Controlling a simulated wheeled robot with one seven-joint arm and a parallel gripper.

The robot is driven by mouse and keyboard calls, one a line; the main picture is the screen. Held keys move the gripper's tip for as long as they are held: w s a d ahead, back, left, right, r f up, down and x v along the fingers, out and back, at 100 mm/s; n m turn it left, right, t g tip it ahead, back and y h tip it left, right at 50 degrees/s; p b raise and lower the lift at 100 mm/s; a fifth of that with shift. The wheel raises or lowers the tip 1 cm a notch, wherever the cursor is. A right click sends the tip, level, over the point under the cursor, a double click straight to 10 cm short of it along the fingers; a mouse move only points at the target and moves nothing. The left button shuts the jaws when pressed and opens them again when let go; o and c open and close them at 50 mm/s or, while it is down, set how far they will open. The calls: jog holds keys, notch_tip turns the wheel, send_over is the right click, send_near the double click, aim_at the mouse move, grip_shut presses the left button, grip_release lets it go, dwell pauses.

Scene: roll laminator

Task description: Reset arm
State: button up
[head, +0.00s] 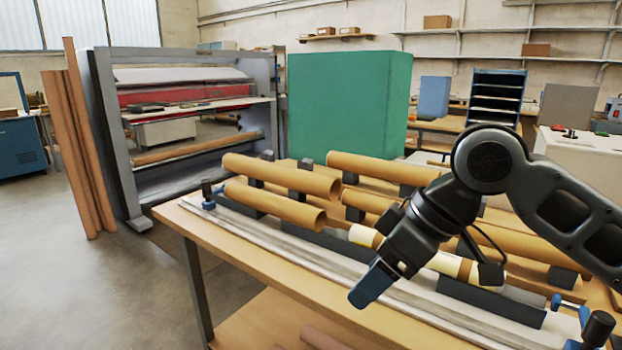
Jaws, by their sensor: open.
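My gripper (376,284) is at the end of my dark arm, in the middle right of the head view. It points down and left above the front edge of the wooden table (270,304). Its blue-grey fingers are seen mostly from the side, and no object shows between them. Behind it, several brown cardboard tubes (282,176) lie on dark supports on the table. A tube with a pale band (442,263) lies just behind the gripper and is partly hidden by my arm.
A grey-framed roll laminator (112,140) with a red panel stands at the left. Tall brown tubes (78,150) lean beside it. A large green box (345,105) stands behind the table. Blue-and-black clamps (209,196) sit at the table's ends. The floor at the left is clear.

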jog(key=s+a+r+m+t+y, duration=0.2)
jog(key=a+m+t+y, duration=0.45)
jog(key=a, duration=0.65)
jog(key=s+d+f+m+t+h, duration=0.9)
jog(key=s+d+f, duration=0.5)
jog(key=s+f, duration=0.3)
jog(key=s+d+r+n+g+h, duration=0.1)
jog(key=s+d, duration=0.4)
jog(key=s, duration=0.5)
jog(key=s+d+r+n+g+h, duration=0.1)
jog(key=s+d+n+h, duration=0.1)
jog(key=s+d, duration=0.4)
jog(key=s+n, duration=0.1)
jog(key=s, duration=0.4)
jog(key=shift+s+d+r+g, duration=0.15)
jog(key=shift+s+d+g, duration=0.05)
jog(key=shift+d+g, duration=0.15)
